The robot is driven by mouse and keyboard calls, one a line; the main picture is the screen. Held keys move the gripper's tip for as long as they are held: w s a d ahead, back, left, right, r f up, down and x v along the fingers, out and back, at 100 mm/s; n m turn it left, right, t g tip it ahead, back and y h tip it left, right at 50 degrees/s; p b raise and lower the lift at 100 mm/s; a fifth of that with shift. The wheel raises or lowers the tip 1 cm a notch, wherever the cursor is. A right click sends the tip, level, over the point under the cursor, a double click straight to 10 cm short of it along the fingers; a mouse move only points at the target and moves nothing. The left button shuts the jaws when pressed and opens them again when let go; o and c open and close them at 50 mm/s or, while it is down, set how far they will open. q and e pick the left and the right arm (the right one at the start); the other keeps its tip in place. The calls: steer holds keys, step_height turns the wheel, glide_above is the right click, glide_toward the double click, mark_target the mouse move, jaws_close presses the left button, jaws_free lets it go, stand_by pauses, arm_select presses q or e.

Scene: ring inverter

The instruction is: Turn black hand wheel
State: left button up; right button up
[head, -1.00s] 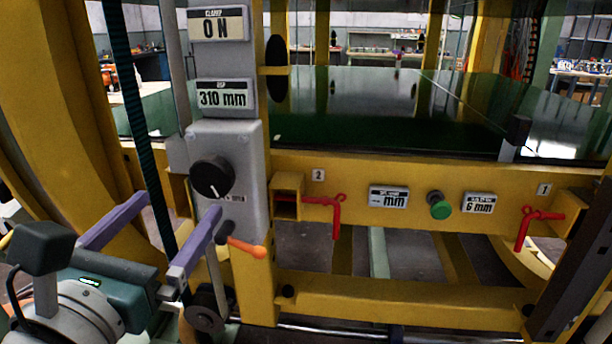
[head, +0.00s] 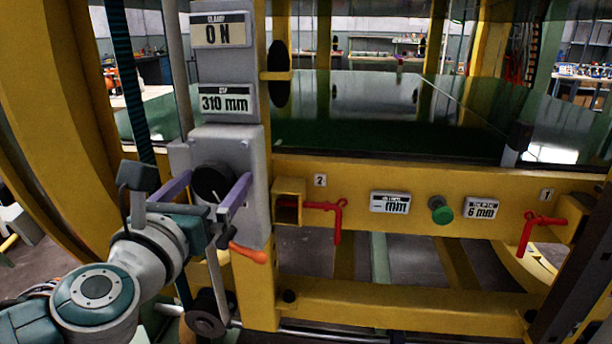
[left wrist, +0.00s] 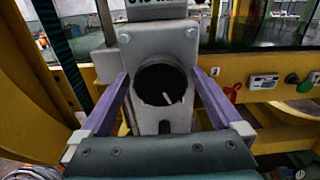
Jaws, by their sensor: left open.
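The black hand wheel (head: 208,183) is a round black knob with a white mark on the front of a grey box. In the left wrist view the black wheel (left wrist: 157,88) shows near the middle, its white mark pointing to the lower right. My left gripper (head: 216,178) is open, with its two purple fingers on either side of the wheel. In the left wrist view the fingers (left wrist: 161,75) frame the wheel with a gap on both sides. I cannot tell how far the fingertips reach past its face. My right gripper is not in view.
The grey box (head: 256,155) sits on a yellow frame post under ON and 310 mm displays. An orange-tipped lever (head: 248,253) hangs below the right finger. A red handle (head: 337,215) and a green button (head: 440,211) are on the yellow beam to the right.

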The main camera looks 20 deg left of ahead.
arm_select(q)
steer(key=shift+c, duration=0.4)
steer(key=c, duration=1.2)
steer(key=shift+m, duration=0.3)
